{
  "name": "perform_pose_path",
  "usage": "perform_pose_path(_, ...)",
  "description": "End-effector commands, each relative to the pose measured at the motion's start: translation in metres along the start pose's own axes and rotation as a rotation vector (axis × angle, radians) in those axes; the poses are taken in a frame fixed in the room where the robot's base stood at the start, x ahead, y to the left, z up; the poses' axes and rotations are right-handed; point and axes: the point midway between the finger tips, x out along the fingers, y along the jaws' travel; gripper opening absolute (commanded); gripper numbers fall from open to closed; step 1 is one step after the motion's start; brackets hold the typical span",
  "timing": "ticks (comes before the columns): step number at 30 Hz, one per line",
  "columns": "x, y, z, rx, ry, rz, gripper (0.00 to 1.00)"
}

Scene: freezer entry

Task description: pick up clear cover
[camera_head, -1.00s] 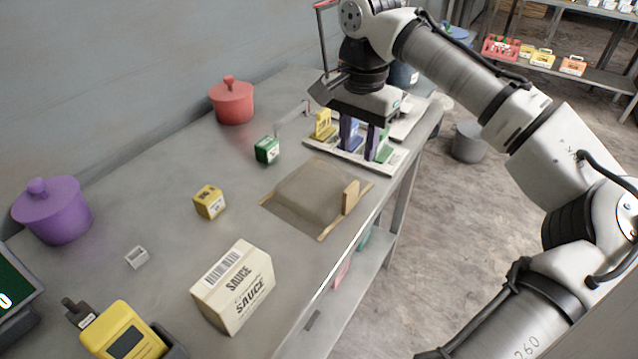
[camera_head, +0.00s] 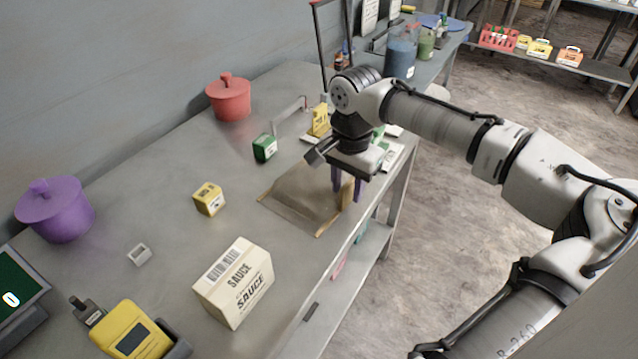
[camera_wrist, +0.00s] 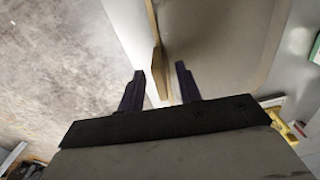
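The clear cover (camera_head: 303,190) is a low see-through lid with rounded corners, set on a brown rectangle with thin wooden edge strips on the grey table. Its upright wooden handle (camera_wrist: 158,72) is on its right side. My gripper (camera_head: 347,193) points down at that handle, with its two dark purple fingers apart. In the wrist view the handle shows in the gap between the open fingertips (camera_wrist: 160,74). No grip on the handle shows, and I cannot tell how deep the fingers reach.
A green box (camera_head: 265,148), a yellow cube (camera_head: 209,199) and a sauce carton (camera_head: 234,283) stand nearby. A red pot (camera_head: 228,98) and a purple pot (camera_head: 56,211) stand along the wall. A white rack with a yellow item (camera_head: 319,121) is just behind my gripper.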

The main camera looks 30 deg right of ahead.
Motion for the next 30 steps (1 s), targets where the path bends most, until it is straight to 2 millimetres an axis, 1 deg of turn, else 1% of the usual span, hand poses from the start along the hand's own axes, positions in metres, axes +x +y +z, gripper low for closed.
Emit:
perform_pose_path(2,0.0,0.0,0.0,0.0,0.0,0.0,0.35)
perform_pose_path(9,0.0,0.0,0.0,0.0,0.0,0.0,0.03)
perform_pose_path(10,0.0,0.0,0.0,0.0,0.0,0.0,0.0)
perform_pose_path(20,-0.001,0.0,0.0,0.0,0.001,0.0,0.0)
perform_pose_path(23,-0.004,0.0,0.0,0.0,0.001,0.0,0.0)
perform_pose_path(26,-0.011,-0.001,-0.001,0.0,0.002,-0.002,0.0)
perform_pose_path(29,-0.026,-0.001,-0.001,0.001,0.003,-0.002,0.0)
perform_pose_path(30,-0.034,-0.001,-0.001,0.0,0.003,-0.003,0.0)
